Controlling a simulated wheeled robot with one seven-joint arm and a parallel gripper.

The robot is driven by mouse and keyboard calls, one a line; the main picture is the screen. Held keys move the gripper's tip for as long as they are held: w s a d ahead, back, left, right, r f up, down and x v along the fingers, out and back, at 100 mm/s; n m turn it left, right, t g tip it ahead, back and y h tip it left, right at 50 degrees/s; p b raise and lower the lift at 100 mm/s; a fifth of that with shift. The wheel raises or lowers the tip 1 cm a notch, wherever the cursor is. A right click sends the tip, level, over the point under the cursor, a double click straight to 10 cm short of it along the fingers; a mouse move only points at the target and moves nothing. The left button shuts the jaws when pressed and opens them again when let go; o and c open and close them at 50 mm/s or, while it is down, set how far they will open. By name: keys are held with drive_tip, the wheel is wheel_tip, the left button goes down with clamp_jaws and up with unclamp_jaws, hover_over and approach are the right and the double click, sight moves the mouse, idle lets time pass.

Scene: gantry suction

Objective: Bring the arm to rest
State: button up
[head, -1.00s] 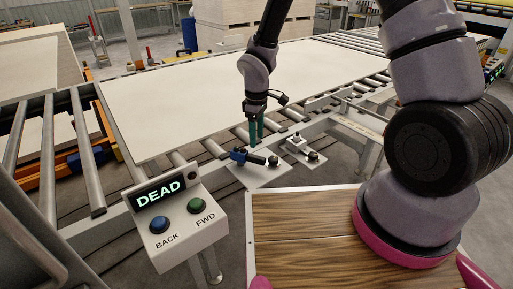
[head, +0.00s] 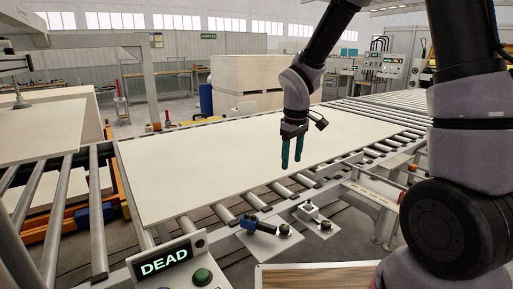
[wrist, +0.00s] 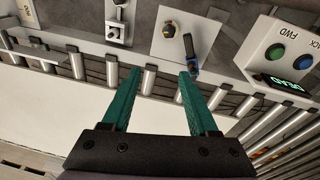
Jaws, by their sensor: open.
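My gripper (head: 291,152) hangs from my arm with its green fingers pointing down, above the near edge of the large pale board (head: 240,165) on the roller conveyor. In the wrist view my gripper (wrist: 157,85) shows its two green fingers spread apart with nothing between them. The blue-handled lever (wrist: 195,65) on its white plate lies past the fingertips there. In the head view the lever (head: 257,224) is below and left of the fingers, apart from them.
A control box with a lit DEAD display (head: 164,264) stands at the lower left, with a green button (head: 202,277). A second small fixture (head: 309,210) sits right of the lever. Bare rollers (head: 98,220) lie to the left. A board stack (head: 245,80) stands behind.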

drive_tip(key=s+d+r+m+t, duration=0.1)
drive_tip(key=s+d+r+m, duration=0.2)
drive_tip(key=r, duration=0.4)
drive_tip(key=s+d+r+m+t, duration=0.1)
drive_tip(key=s+d+r+m, duration=0.15)
drive_tip(key=d+r, duration=0.3)
drive_tip(key=s+d+r+m+t+y, duration=0.2)
drive_tip(key=s+d+r+m, duration=0.3)
drive_tip(key=s+r, duration=0.5)
drive_tip(key=shift+s+r+m+t, duration=0.25)
drive_tip(key=shift+m+t, duration=0.55)
drive_tip(key=shift+m, duration=0.25)
